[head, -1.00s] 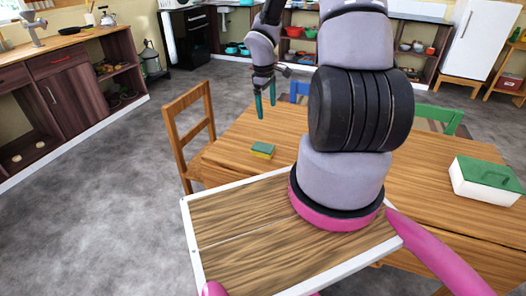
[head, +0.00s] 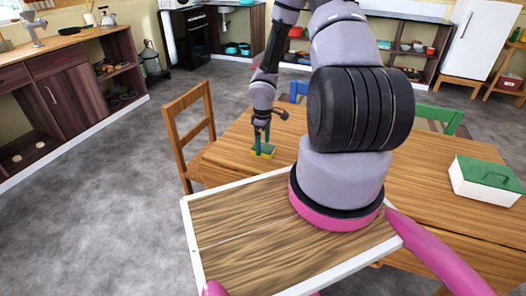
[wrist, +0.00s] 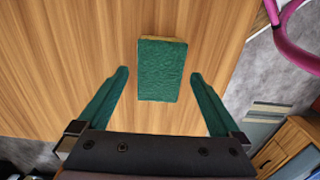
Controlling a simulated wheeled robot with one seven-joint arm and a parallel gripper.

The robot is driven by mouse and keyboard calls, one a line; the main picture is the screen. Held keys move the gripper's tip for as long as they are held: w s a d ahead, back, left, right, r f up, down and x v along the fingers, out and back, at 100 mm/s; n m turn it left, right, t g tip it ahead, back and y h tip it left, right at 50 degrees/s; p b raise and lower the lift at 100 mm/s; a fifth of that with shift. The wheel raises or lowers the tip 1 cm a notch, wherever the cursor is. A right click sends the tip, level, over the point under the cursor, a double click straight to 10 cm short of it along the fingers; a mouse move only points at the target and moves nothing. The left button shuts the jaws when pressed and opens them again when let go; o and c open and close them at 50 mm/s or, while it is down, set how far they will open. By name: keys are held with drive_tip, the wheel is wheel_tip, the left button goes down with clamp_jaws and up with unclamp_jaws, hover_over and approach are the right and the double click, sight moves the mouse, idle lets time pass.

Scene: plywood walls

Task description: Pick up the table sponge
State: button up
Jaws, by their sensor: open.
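The table sponge (head: 266,151), green on top with a yellow layer below, lies on the wooden table near its left end. In the wrist view the sponge (wrist: 161,71) lies ahead of and between the lines of the two green fingers, slightly right of centre between them. My gripper (head: 261,147) has come down at the sponge, and its fingers partly cover it in the head view. In the wrist view my gripper (wrist: 160,75) is open, with a clear gap on each side of the sponge. I see no contact with it.
A white box with a green lid (head: 486,181) stands at the table's right. A wooden chair (head: 188,132) stands at the left end, and a green chair (head: 437,119) and a blue chair are behind. The table (wrist: 90,35) around the sponge is bare.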

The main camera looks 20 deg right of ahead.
sight(263, 147)
wheel_tip(263, 147, down, 2)
drive_tip(key=shift+f, duration=0.15)
drive_tip(key=c, duration=1.4)
wheel_tip(263, 147, up, 10)
drive_tip(key=shift+c, duration=0.2)
